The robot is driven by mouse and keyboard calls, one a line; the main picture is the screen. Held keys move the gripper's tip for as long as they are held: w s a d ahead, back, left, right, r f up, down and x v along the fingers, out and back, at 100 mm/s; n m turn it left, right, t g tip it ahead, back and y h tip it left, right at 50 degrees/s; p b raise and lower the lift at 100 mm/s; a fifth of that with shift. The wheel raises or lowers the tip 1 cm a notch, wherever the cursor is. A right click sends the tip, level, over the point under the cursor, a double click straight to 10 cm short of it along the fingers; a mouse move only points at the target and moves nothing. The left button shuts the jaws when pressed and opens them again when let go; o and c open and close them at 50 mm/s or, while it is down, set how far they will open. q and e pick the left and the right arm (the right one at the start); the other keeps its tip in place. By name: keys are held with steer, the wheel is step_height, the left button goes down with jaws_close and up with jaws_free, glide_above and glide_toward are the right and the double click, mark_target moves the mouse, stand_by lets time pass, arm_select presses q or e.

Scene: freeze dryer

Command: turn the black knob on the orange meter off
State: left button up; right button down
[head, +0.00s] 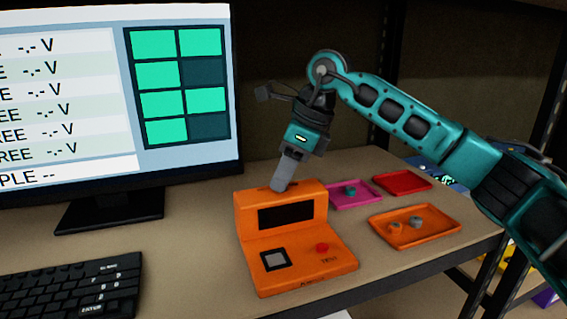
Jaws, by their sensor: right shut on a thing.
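The orange meter (245,215) stands on the table in the middle of the head view. My left gripper is not in view.
A monitor (110,172) and a black keyboard (75,290) are at the left. To the right lie a pink tray (338,203), a red tray (402,182) and an orange tray (430,231) with small round pieces. The table's right edge lies beyond the trays.

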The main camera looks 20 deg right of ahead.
steer(key=shift+w+r+n+g+p, duration=0.1)
steer(key=shift+r+n+g+p, duration=0.15)
steer(key=shift+n+p, duration=0.45)
steer(key=shift+f+n, duration=0.1)
steer(key=shift+n, duration=0.4)
steer(key=c, duration=0.9)
jaws_free()
steer(key=shift+f+g, duration=0.1)
steer(key=shift+g, duration=0.15)
